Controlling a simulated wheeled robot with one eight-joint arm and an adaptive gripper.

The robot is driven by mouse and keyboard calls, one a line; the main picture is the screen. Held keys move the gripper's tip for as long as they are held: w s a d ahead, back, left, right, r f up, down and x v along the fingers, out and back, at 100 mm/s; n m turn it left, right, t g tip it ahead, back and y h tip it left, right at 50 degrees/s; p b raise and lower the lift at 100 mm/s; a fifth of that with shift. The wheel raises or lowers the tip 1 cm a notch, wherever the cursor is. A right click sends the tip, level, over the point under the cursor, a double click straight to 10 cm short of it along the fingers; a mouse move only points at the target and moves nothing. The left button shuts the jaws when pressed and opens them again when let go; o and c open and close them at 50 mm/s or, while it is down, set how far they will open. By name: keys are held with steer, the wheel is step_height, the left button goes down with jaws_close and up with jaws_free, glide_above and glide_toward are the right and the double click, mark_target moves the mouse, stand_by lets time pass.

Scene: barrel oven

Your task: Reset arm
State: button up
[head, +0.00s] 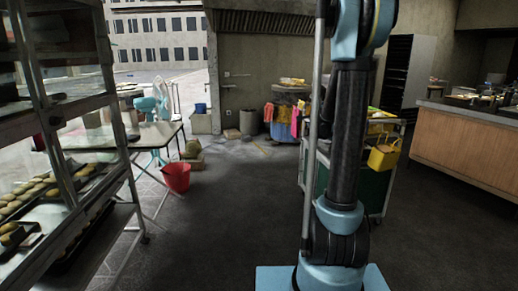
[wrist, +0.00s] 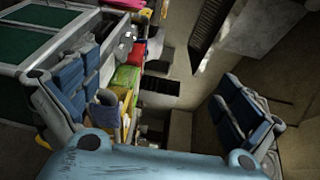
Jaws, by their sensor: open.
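My arm rises upright in the middle of the head view, and its end is out of the top of that picture. In the wrist view my gripper (wrist: 160,105) is open. Its blue-padded fingers stand wide apart at left and right, with nothing between them. The wrist view is tilted, with the cart and coloured cloths seen behind the fingers. No object is held.
A rack with trays of bread (head: 30,195) stands at left beside a table (head: 130,136). A red bucket (head: 176,178) is on the floor. A cart with a yellow bucket (head: 383,157) is behind my arm. A wooden counter (head: 465,148) is at right. The floor between is clear.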

steer(key=s+a+f+n+g+y, duration=0.1)
steer(key=s+a+f+n+g, duration=0.2)
steer(key=s, duration=0.4)
steer(key=s+a+f+n+g+y, duration=0.2)
steer(key=s+a+n, duration=0.25)
steer(key=s, duration=0.35)
steer(key=s+a+f+n+g+y, duration=0.1)
steer(key=s+a+f+n+g, duration=0.2)
steer(key=s, duration=0.4)
steer(key=s+d+f+n+g+h, duration=0.1)
steer(key=s+f+n+g, duration=0.1)
steer(key=s, duration=0.8)
steer(key=s+f+n+g+h, duration=0.1)
steer(key=s+f+n+g, duration=0.1)
steer(key=s+f+n, duration=0.2)
steer(key=s+d+f+n+g, duration=0.1)
steer(key=s+f+n+g, duration=0.2)
steer(key=s+f, duration=0.5)
steer(key=s, duration=0.7)
steer(key=shift+s+d+h, duration=0.3)
steer(key=shift+s+h, duration=0.05)
steer(key=shift+h, duration=0.05)
steer(key=shift+w+f, duration=0.2)
steer(key=shift+w, duration=0.25)
